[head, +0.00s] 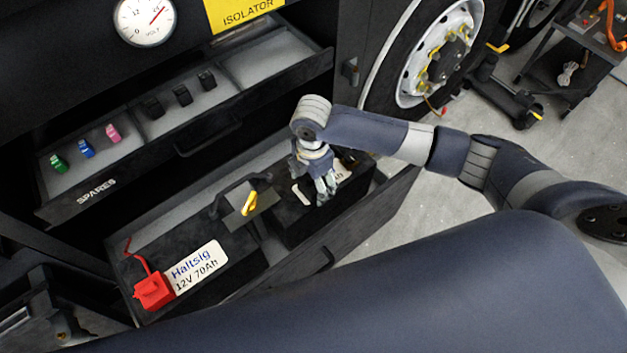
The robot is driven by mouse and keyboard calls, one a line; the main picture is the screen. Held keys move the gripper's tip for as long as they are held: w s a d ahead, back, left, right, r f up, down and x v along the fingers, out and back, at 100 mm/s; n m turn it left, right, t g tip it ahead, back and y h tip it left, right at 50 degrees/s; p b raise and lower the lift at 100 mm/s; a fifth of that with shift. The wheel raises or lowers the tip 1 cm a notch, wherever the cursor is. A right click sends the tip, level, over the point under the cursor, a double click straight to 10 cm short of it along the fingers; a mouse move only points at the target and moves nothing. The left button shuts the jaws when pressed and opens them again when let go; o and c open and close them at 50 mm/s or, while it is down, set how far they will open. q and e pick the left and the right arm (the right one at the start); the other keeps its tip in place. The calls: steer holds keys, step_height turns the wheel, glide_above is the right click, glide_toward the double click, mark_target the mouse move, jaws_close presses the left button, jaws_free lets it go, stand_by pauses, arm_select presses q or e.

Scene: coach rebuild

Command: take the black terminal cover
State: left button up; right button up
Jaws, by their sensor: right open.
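My right gripper (323,191) points down over the right-hand black battery (290,222) in the open lower tray. Its fingers are apart and nothing shows between them. A small dark shape (347,157) just behind the gripper, at the far end of this battery, may be the black terminal cover; the wrist and fingers partly hide it, and I cannot tell for sure. A red terminal cover (153,291) with a red cable sits at the near left end of the left battery (215,283). My left gripper is not in view.
A yellow key (249,204) stands between the batteries. Above, the open spares drawer (190,145) holds coloured fuses and several small black pieces (182,95). A wheel (435,50) is at the right back. Grey floor (400,215) is clear right of the tray.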

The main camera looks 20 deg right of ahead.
steer(key=shift+f, duration=0.4)
steer(key=shift+c, duration=0.5)
steer(key=c, duration=1)
